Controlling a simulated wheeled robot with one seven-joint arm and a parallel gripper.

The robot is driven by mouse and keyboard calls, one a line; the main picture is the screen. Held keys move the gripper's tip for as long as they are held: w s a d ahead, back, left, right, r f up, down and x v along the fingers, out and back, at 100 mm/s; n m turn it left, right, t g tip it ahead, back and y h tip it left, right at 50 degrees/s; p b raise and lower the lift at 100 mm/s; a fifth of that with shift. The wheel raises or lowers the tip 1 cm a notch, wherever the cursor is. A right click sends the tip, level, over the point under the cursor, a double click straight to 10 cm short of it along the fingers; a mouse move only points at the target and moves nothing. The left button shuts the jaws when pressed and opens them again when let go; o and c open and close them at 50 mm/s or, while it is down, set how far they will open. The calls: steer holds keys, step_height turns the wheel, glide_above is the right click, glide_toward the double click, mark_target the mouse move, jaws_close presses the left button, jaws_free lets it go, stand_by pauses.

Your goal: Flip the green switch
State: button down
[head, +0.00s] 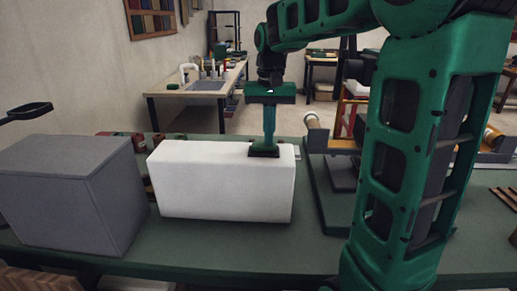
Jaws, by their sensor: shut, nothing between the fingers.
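My gripper (268,140) points straight down over the right part of a white box (215,185) on the green table (270,255). Its fingers are together with nothing held. A dark piece (264,152) lies at the fingertips on the box's top; I cannot tell whether it is part of the fingers or of a switch. I cannot make out a separate green switch; it may be hidden by the fingers or blend with their green colour. Whether the fingertips touch the box is unclear.
A grey box (72,195) stands left of the white box. Right of it is a dark green stand (322,195), partly behind my arm. Small red and green items (137,140) lie behind the boxes. The table front is clear.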

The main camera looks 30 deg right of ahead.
step_height(320, 180, up, 7)
stand_by(1.1)
steer(key=shift+s+f, duration=0.1)
stand_by(0.3)
steer(key=s+d+f, duration=0.1)
steer(key=s+f, duration=0.8)
steer(key=s, duration=0.4)
steer(key=s+d+f, duration=0.1)
steer(key=s+f, duration=0.7)
steer(key=s, duration=0.6)
steer(key=shift+d+f, duration=0.25)
steer(key=shift+f, duration=0.15)
